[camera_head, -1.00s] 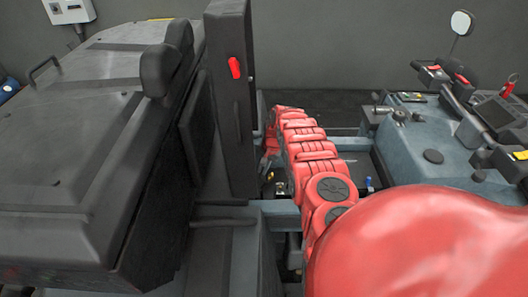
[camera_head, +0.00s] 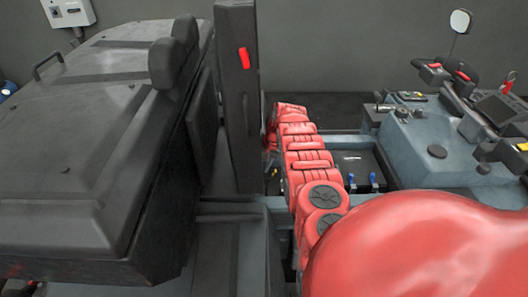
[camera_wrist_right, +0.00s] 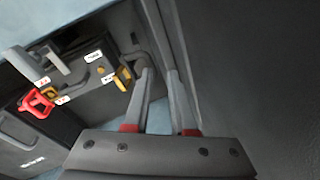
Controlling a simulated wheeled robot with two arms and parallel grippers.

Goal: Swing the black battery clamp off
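In the right wrist view a dark battery (camera_wrist_right: 92,62) with white labels sits in a recess at the upper left. A dark grey curved piece, apparently the black clamp (camera_wrist_right: 137,61), lies beside a yellow terminal part (camera_wrist_right: 122,78) at the battery's right end. A red clamp handle (camera_wrist_right: 37,103) is at its left end. My right gripper (camera_wrist_right: 160,71) is open, its fingertips a small gap apart with nothing seen gripped. Its left fingertip appears close to the black clamp; contact cannot be told. In the head view my red right arm hides its gripper. My left gripper is out of view.
A dark upright post (camera_head: 238,100) stands just left of my right arm, beside a large grey-black machine body (camera_head: 75,150). A blue-grey console (camera_head: 425,150) stands at the right. A black surface with blue pegs (camera_head: 355,160) shows between arm and console.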

